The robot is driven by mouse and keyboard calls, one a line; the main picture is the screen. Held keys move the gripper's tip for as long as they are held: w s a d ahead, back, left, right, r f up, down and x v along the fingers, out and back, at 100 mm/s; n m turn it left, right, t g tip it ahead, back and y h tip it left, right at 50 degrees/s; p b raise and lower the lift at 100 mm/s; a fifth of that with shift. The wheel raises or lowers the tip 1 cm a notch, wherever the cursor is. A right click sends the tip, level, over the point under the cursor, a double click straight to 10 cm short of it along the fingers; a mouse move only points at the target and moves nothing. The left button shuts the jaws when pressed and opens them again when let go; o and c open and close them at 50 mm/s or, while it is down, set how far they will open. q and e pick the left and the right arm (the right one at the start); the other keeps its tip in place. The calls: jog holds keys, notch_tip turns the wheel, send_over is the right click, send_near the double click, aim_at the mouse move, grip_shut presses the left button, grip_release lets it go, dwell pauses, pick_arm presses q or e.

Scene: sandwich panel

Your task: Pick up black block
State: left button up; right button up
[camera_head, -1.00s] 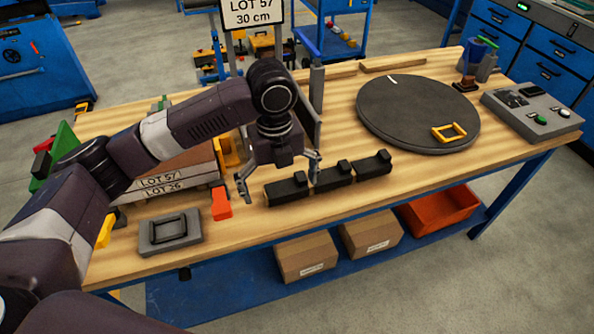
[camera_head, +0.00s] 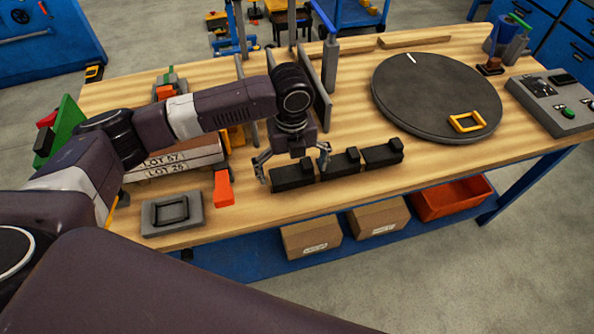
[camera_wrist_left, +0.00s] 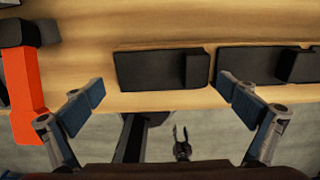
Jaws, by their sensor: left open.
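Three black blocks, each with a raised part at one end, lie in a row near the front edge of the wooden table: a left one (camera_head: 292,176), a middle one (camera_head: 338,166) and a right one (camera_head: 382,154). My left gripper (camera_head: 294,160) is open and empty, fingers pointing down, over the left block. In the left wrist view, the left block (camera_wrist_left: 148,70) lies between the two spread fingertips of this gripper (camera_wrist_left: 160,92), slightly beyond them. The middle block (camera_wrist_left: 250,64) is partly behind the right finger. I see no contact.
An orange piece (camera_head: 223,190) and a grey plate with a black frame (camera_head: 172,212) lie left of the blocks. Upright grey panels (camera_head: 314,92) stand behind. A round dark turntable (camera_head: 420,85) is at right. The strip right of the blocks is clear.

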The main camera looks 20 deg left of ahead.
pick_arm(q)
jog(key=c, duration=1.2)
jog(key=shift+c, duration=0.3)
pick_arm(e)
jog(key=shift+s+a, duration=0.1)
jog(key=shift+s, duration=0.15)
pick_arm(q)
jog(key=shift+r, duration=0.2)
pick_arm(e)
jog(key=shift+w+a, duration=0.1)
jog(key=shift+a, duration=0.05)
